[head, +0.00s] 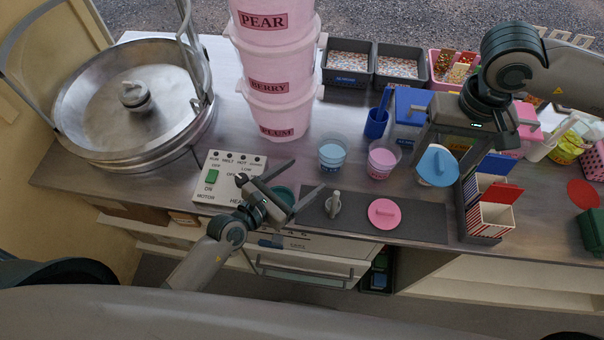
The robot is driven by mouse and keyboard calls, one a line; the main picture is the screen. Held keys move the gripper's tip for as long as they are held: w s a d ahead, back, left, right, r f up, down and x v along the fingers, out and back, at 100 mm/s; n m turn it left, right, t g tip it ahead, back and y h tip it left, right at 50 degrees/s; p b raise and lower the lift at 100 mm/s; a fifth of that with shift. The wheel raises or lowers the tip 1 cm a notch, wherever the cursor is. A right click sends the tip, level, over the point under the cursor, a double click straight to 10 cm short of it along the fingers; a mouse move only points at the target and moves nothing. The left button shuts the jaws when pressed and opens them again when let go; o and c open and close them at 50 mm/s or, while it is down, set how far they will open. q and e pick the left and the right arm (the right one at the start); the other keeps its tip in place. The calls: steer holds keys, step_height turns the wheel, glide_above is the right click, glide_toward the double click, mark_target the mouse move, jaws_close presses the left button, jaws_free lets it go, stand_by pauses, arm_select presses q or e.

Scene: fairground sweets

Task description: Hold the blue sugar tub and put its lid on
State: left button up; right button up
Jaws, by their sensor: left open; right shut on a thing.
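The blue sugar tub (332,157), a small clear cup of blue sugar, stands open on the steel counter, left of a like tub of pink sugar (383,160). My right gripper (440,150) is shut on the round blue lid (437,169), which it holds tilted in the air to the right of the pink tub. The fingers partly cover the lid. My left gripper (307,175) is open and empty, low and left of the blue tub, apart from it, with its fingers pointing toward it.
A pink lid (384,213) and a grey knobbed piece (333,205) lie on a dark mat (425,222) at the front. A control box (215,190), stacked pink buckets (275,75) and a metal pan (75,95) stand left. Striped boxes (490,218) stand right.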

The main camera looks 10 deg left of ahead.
mark_target(323, 162)
arm_select(q)
steer(key=shift+w+f, duration=0.15)
steer(key=shift+w, duration=0.15)
arm_select(e)
steer(key=shift+w+f, duration=0.15)
steer(key=shift+w, duration=0.05)
arm_select(q)
steer(key=shift+b+x, duration=0.35)
steer(key=shift+x, duration=0.5)
arm_select(e)
steer(key=shift+s+f, duration=0.1)
steer(key=shift+f, duration=0.15)
arm_select(q)
steer(key=b+x, duration=0.2)
steer(key=x, duration=0.8)
arm_select(e)
step_height(323, 162, down, 2)
steer(key=shift+f, duration=0.1)
arm_select(q)
steer(key=c, duration=0.7)
steer(key=shift+r, duration=0.25)
steer(key=shift+r, duration=0.1)
arm_select(e)
steer(key=shift+r, duration=0.25)
